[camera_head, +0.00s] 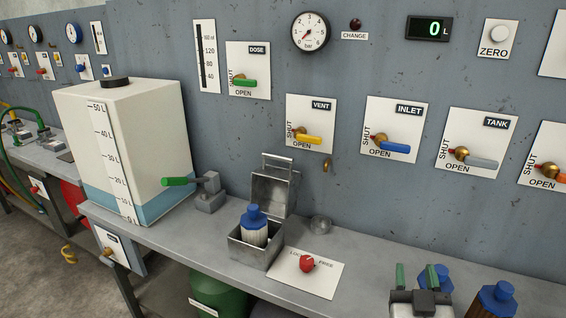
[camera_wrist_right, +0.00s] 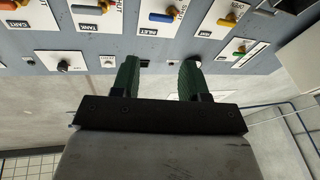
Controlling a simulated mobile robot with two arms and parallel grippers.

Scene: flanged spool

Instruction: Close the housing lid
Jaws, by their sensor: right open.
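The metal housing (camera_head: 252,250) is an open box on the bench. Its lid (camera_head: 272,190) stands upright at the back, hinged open, with a bar handle (camera_head: 278,160) at its top. A pale filter cartridge with a blue cap (camera_head: 254,217) stands inside the housing and sticks up above its rim. My right gripper (camera_head: 416,272) is at the lower right, well away from the housing, with its two green fingers apart. In the right wrist view, the gap between the fingers (camera_wrist_right: 158,78) is empty. My left gripper is not in view.
A red knob (camera_head: 307,264) on a white plate sits right of the housing, and a small metal cup (camera_head: 320,224) behind it. A white tank (camera_head: 130,145) and a green-handled lever (camera_head: 180,181) are left. Blue-capped cartridges (camera_head: 497,297) stand near my right gripper. Valve panels line the wall.

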